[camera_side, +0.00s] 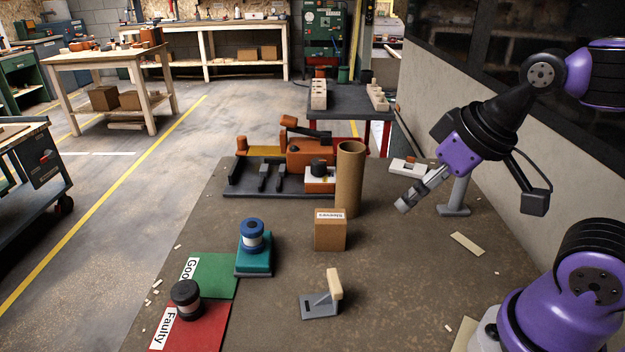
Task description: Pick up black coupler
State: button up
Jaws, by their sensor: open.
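A black cylindrical part (186,299) with a pale band stands upright on the red mat (205,335) labelled "Faulty" at the lower left. A second, smaller black round part (318,167) sits on a white block in the orange and grey fixture (262,180) at the back of the table. I cannot tell for sure which one is the coupler. No contact with either shows.
A tall brown tube (349,180) and a cardboard box (331,231) stand mid-table. A blue part (252,236) sits on a teal base by the green mat (212,270). A grey bracket (322,300) is in front.

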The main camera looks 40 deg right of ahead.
dwell(0.7)
jog(key=n+y, duration=0.5)
jog(key=n, duration=0.4)
send_over(185, 289)
jog(key=s+d, duration=0.3)
notch_tip(185, 289, down, 7)
jog(key=shift+g, duration=0.5)
jog(key=x, duration=0.5)
jog(key=shift+w, duration=0.15)
jog(key=x, duration=0.5)
jog(key=shift+d+f, duration=0.1)
jog(key=shift+f, duration=0.5)
jog(key=c, duration=1)
